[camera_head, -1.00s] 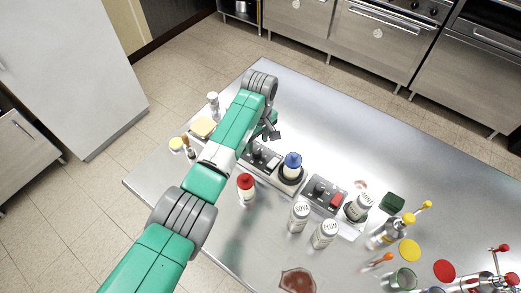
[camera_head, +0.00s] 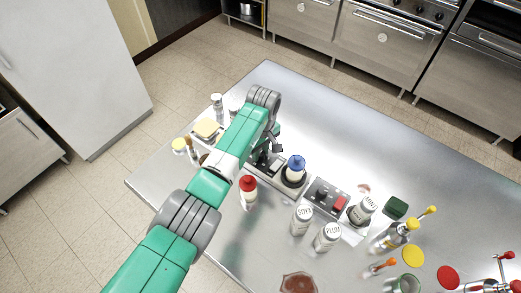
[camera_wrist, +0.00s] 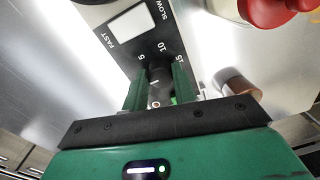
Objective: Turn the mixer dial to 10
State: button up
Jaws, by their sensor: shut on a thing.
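The mixer's dark panel (camera_wrist: 95,15) fills the upper middle of the wrist view, with a white FAST/SLOW rocker switch (camera_wrist: 131,22). Its dark dial (camera_wrist: 156,76) sits between the two fingers of my gripper (camera_wrist: 158,84), with 5, 10 and 15 printed beyond it. My gripper is shut on the dial.
A second panel with a red switch (camera_head: 339,202), shakers (camera_head: 301,219) and several bottles stand to the right. The back of the steel table (camera_head: 340,130) is clear.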

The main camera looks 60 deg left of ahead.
jog(key=shift+r+m, duration=0.1)
jog(key=shift+m, duration=0.3)
jog(key=shift+m+p, duration=0.65)
jog(key=shift+m, duration=0.35)
jog(key=m+p, duration=0.1)
jog(key=m, duration=0.2)
jog(key=shift+d+m, duration=0.1)
jog(key=shift+m, duration=0.3)
jog(key=m+p, duration=0.1)
jog(key=m, duration=0.2)
jog(key=shift+m+y, duration=0.3)
jog(key=m+p, duration=0.1)
jog(key=m, duration=0.2)
jog(key=shift+m, duration=0.3)
jog(key=m, duration=0.5)
jog(key=shift+s+p, duration=0.1)
jog(key=shift+p, duration=0.25)
jog(key=shift+m+t, duration=0.4)
jog(key=shift+m, duration=2.3)
